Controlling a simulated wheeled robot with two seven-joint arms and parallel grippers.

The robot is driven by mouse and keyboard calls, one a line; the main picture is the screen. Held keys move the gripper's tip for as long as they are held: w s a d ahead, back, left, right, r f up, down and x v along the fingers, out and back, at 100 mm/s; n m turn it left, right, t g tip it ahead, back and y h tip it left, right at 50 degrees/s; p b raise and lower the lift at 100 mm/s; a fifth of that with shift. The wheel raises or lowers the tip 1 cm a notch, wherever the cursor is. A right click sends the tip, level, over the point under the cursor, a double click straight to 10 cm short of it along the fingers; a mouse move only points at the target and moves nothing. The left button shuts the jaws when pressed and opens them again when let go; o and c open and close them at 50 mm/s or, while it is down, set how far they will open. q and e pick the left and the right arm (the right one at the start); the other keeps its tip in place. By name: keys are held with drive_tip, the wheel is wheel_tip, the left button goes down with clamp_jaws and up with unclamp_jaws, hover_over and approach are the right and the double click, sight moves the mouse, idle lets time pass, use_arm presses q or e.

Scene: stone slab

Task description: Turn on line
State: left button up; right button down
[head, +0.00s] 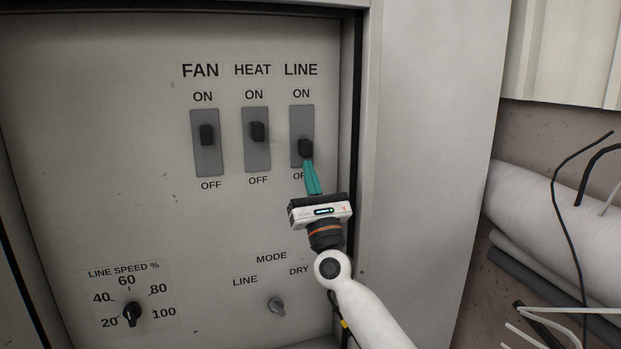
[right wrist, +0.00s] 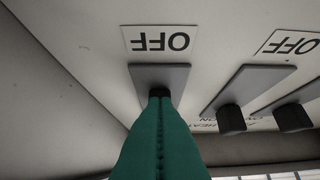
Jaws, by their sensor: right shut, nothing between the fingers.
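The LINE switch plate (head: 301,122) is the rightmost of three on the grey panel. Its black switch knob (head: 305,147) sits low on the plate, toward the OFF label, lower than the FAN and HEAT knobs. My right gripper (head: 309,162) has its green fingers shut and empty, with the tips at the underside of the LINE knob; contact looks likely but is not certain. In the right wrist view the closed fingers (right wrist: 160,110) cover most of the LINE knob, with the OFF label above, upside down. My left gripper is not in view.
The FAN knob (head: 207,135) and HEAT knob (head: 258,132) are to the left of LINE. A LINE SPEED dial (head: 132,314) and MODE selector (head: 277,306) are lower down. The cabinet's frame (head: 415,130) is close on the right, with a pale pipe (head: 535,210) and cables beyond.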

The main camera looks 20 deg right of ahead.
sight(308, 145)
drive_tip(key=shift+w, duration=0.1)
wheel_tip(308, 145, up, 5)
drive_tip(key=p, duration=0.2)
drive_tip(key=shift+p, duration=0.35)
drive_tip(key=shift+d, duration=0.1)
drive_tip(key=shift+f, duration=0.1)
